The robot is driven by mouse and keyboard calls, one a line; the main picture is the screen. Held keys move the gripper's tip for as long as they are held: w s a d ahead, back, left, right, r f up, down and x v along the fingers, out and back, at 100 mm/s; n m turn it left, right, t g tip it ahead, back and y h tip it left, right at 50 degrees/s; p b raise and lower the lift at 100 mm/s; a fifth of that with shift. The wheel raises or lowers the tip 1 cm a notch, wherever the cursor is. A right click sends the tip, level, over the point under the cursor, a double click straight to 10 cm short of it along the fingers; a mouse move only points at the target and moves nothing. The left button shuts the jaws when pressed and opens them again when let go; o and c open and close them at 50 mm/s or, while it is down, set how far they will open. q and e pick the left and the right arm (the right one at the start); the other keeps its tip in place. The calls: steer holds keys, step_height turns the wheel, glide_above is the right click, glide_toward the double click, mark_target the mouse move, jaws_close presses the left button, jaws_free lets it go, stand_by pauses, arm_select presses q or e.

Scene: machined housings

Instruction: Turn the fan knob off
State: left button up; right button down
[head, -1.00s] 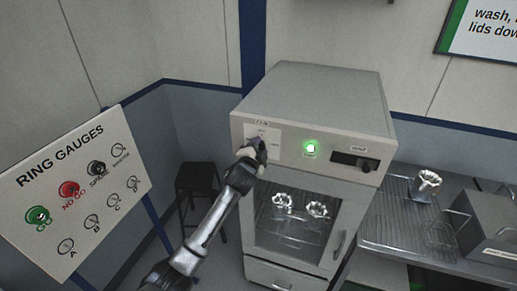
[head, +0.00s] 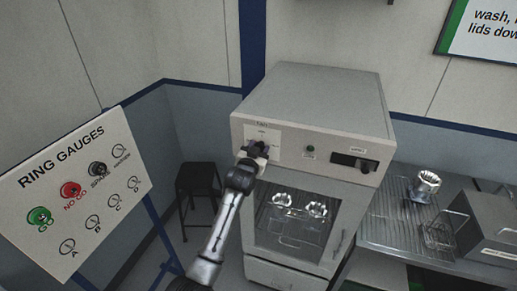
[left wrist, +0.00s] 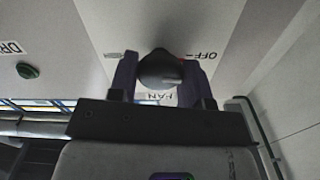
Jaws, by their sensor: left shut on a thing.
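The fan knob (left wrist: 160,68) is a dark round knob on a pale label plate in the left wrist view. The plate reads OFF to the right of the knob, and a partly covered word shows below it. My left gripper (left wrist: 160,82) is shut on the knob, one finger on each side; it also shows in the head view (head: 257,151) at the upper left of the cabinet front, hiding most of the knob. The knob's pointer is not clear. The indicator lamp (head: 310,152) right of the plate is dark green and unlit. My right gripper is not in view.
The grey cabinet (head: 315,95) has a glass door (head: 297,222) with metal parts behind it and a dark slotted control (head: 354,162) at right. A ring gauge board (head: 75,185) and a dark stool (head: 197,172) stand left. A wire rack (head: 385,225) is at right.

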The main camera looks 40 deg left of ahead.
arm_select(q)
steer(key=shift+n, duration=1.1)
steer(key=o, duration=0.9)
steer(key=b+v, duration=0.2)
steer(key=v, duration=1.2)
